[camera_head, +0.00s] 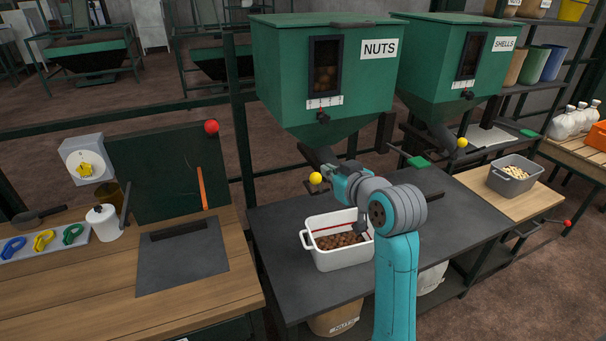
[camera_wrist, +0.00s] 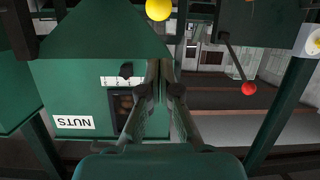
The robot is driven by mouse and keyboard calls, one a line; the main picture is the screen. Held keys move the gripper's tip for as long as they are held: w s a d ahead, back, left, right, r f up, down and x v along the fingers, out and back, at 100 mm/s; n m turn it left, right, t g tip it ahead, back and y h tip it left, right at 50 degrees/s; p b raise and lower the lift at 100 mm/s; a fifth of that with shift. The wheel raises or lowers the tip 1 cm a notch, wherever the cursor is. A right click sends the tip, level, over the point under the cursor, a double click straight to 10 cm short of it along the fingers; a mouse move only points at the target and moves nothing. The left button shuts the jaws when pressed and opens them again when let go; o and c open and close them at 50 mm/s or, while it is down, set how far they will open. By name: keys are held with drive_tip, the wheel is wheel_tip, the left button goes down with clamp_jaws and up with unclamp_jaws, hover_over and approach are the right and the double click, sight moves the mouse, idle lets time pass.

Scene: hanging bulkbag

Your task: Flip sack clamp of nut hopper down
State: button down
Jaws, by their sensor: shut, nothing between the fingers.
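The green nut hopper (camera_head: 290,83), labelled NUTS, hangs above a dark table; it also shows upside down in the wrist view (camera_wrist: 72,75). Below it is a lever with a yellow ball (camera_head: 316,178), seen again at the top of the wrist view (camera_wrist: 158,9). A green-handled lever (camera_head: 418,161) sticks out right of the spout. I cannot tell for sure which part is the sack clamp. My gripper (camera_wrist: 165,82) is shut and empty, pointing past the hopper's face in the wrist view. In the head view my arm hides most of it.
A white crate of nuts (camera_head: 309,239) stands on the dark table (camera_head: 290,305) under the hopper. A red-ball lever (camera_head: 211,127) stands left of it, also in the wrist view (camera_wrist: 249,88). The shells hopper (camera_head: 425,70) and a grey crate (camera_head: 495,180) are at right.

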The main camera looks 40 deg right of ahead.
sight(315, 174)
wheel_tip(315, 174, up, 2)
drive_tip(key=shift+w+a+r, duration=0.1)
drive_tip(key=shift+a+r, duration=0.05)
drive_tip(key=shift+w, duration=0.1)
drive_tip(key=w+f, duration=0.1)
drive_tip(key=w, duration=0.1)
drive_tip(key=w+d+f, duration=0.1)
drive_tip(key=w+f, duration=0.1)
drive_tip(key=w, duration=0.1)
drive_tip(key=w+d+f, duration=0.1)
drive_tip(key=w+f, duration=0.1)
drive_tip(key=shift+w, duration=0.35)
drive_tip(key=shift+s+f, duration=0.45)
drive_tip(key=shift+f, duration=0.1)
